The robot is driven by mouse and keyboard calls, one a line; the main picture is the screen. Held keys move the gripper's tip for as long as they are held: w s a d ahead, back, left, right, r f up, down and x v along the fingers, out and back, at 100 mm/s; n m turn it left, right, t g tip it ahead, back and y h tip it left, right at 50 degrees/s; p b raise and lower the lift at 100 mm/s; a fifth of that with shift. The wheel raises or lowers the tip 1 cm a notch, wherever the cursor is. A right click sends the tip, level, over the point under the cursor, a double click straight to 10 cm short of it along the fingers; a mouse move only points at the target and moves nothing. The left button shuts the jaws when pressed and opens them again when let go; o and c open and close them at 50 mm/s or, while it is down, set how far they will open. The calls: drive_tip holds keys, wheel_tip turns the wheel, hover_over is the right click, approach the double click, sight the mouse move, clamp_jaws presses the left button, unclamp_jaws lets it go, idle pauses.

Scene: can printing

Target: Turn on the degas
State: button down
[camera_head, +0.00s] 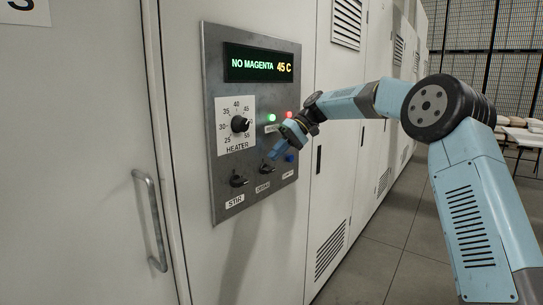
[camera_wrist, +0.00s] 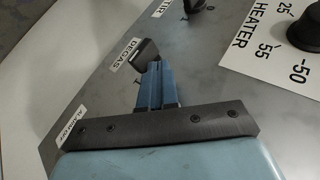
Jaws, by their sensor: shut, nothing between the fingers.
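The grey control panel (camera_head: 217,180) is on a white cabinet front. The black degas knob (camera_head: 265,168) is in its lower row, between the stir knob (camera_head: 238,180) and a blue button (camera_head: 291,157). In the wrist view the degas knob (camera_wrist: 146,52) stands beside its DEGAS label (camera_wrist: 124,54). My gripper (camera_head: 274,155) is shut and empty, with its blue fingers just above the degas knob. In the wrist view my gripper (camera_wrist: 153,68) has its tips right at the knob's edge; I cannot tell whether they touch it.
A display (camera_head: 261,65) reads "NO MAGENTA 45 C". The heater knob (camera_head: 240,124) is above the stir knob. Green (camera_head: 271,118) and red (camera_head: 289,115) lights are lit near my wrist. A door handle (camera_head: 150,220) sticks out at left. Open floor (camera_head: 390,255) lies at right.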

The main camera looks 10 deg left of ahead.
drive_tip(key=v, duration=1.2)
drive_tip(key=shift+w+a+r, duration=0.2)
drive_tip(key=shift+w+r, duration=0.1)
